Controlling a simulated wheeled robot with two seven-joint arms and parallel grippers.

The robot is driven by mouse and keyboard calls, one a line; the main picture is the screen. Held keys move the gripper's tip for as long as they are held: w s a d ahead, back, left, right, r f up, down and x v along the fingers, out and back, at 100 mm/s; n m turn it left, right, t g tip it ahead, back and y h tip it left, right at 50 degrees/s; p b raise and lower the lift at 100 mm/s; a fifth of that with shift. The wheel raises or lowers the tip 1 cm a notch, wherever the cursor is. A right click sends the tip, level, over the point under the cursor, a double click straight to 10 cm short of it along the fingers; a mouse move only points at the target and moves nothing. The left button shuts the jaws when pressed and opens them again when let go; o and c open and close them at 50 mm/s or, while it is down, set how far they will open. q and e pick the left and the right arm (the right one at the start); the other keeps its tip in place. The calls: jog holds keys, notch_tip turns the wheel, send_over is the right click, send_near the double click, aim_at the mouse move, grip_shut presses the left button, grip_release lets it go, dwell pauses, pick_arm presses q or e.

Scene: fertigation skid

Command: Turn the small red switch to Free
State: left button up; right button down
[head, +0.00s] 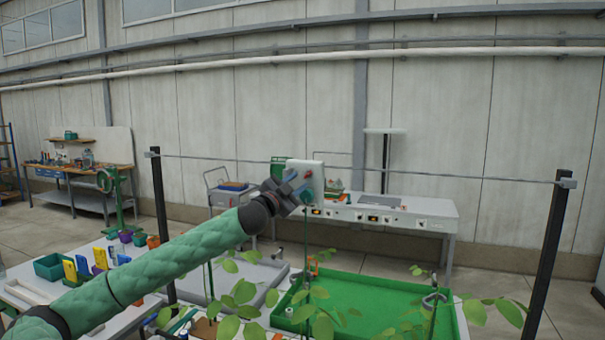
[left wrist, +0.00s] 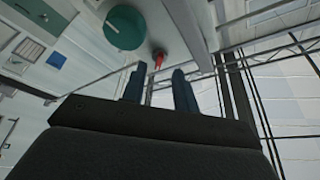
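The small red switch (head: 309,174) is on the front of a pale box (head: 318,170) in the head view. In the left wrist view the red switch (left wrist: 158,60) shows just beyond the fingertips, in line with the gap between them. My left gripper (head: 298,192) is close to the box, at its left side in the head view. In the left wrist view my left gripper's two blue fingers (left wrist: 158,78) stand apart with nothing between them that I can make out. Whether they touch the switch, and its marked position, cannot be read. My right gripper is not in view.
A round green knob (left wrist: 124,27) sits beside the switch in the left wrist view. A wire runs between two black posts (head: 556,250). Leafy plants (head: 245,292) and a green tray (head: 375,295) lie below. A workbench (head: 430,208) stands behind.

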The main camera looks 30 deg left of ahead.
aim_at(306, 176)
pick_arm(q)
jog(key=shift+w+r+p, duration=0.35)
jog(key=shift+w+r, duration=0.05)
jog(key=shift+w, duration=0.2)
jog(key=shift+w+d+p, duration=0.1)
jog(key=shift+w+p, duration=0.45)
jog(key=shift+w, duration=0.5)
jog(key=shift+s, duration=0.1)
grip_shut()
